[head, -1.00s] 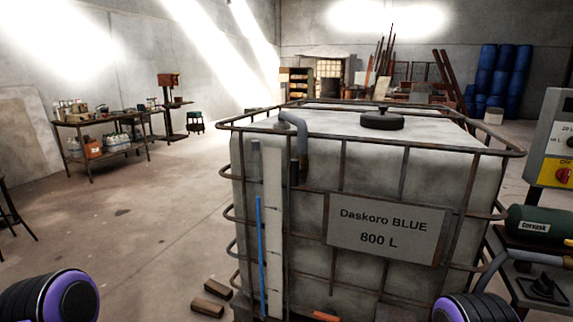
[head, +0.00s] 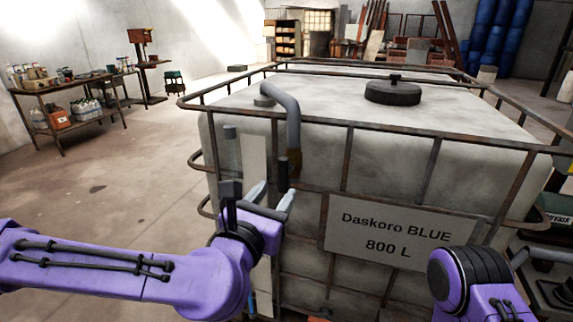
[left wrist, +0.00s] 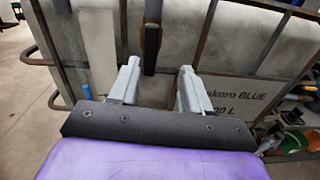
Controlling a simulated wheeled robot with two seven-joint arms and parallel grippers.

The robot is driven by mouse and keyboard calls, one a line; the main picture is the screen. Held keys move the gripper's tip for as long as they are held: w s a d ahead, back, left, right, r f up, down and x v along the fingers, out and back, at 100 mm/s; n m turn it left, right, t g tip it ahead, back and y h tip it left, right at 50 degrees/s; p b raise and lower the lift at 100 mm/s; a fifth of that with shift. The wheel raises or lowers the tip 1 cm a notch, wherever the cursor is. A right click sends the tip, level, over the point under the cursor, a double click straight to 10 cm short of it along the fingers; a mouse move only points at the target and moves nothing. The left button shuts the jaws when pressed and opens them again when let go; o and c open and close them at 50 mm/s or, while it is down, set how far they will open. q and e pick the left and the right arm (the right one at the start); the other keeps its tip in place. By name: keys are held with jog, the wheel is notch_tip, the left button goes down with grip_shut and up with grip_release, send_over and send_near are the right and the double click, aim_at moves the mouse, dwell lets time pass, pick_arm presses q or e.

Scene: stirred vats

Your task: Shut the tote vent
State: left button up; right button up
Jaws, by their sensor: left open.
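The tote (head: 310,125) is a large whitish tank in a rusty cage with a "Daskoro BLUE 800 L" sign (head: 392,232). A bent grey vent pipe (head: 293,108) runs from its top down the near face to a brownish fitting (head: 295,163). A black upright handle (head: 283,176) stands by that fitting. My left gripper (head: 272,196) is open and empty just in front of the handle. In the left wrist view the handle (left wrist: 152,48) lies ahead between the two open fingers, which look apart from it. My right gripper is not in view.
Rusty cage bars (head: 345,185) cross close to my left gripper. A black round lid (head: 393,92) sits on the tote top. A shelf table with bottles (head: 65,95) stands at the far left. Open floor (head: 110,190) lies left of the tote.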

aim_at(282, 173)
pick_arm(q)
jog(key=shift+n+y, duration=0.3)
jog(key=shift+n, duration=0.4)
jog(key=w, duration=0.1)
jog(key=w+p, duration=0.2)
jog(key=w, duration=0.1)
jog(key=shift+w+a+r, duration=0.1)
jog(key=shift+a+r, duration=0.1)
jog(key=shift+r, duration=0.1)
jog(key=x, duration=0.2)
jog(key=d+p+x, duration=0.1)
jog(key=x, duration=0.1)
jog(key=shift+w, duration=0.25)
jog(key=shift+w+a+f, duration=0.15)
jog(key=shift+w, duration=0.05)
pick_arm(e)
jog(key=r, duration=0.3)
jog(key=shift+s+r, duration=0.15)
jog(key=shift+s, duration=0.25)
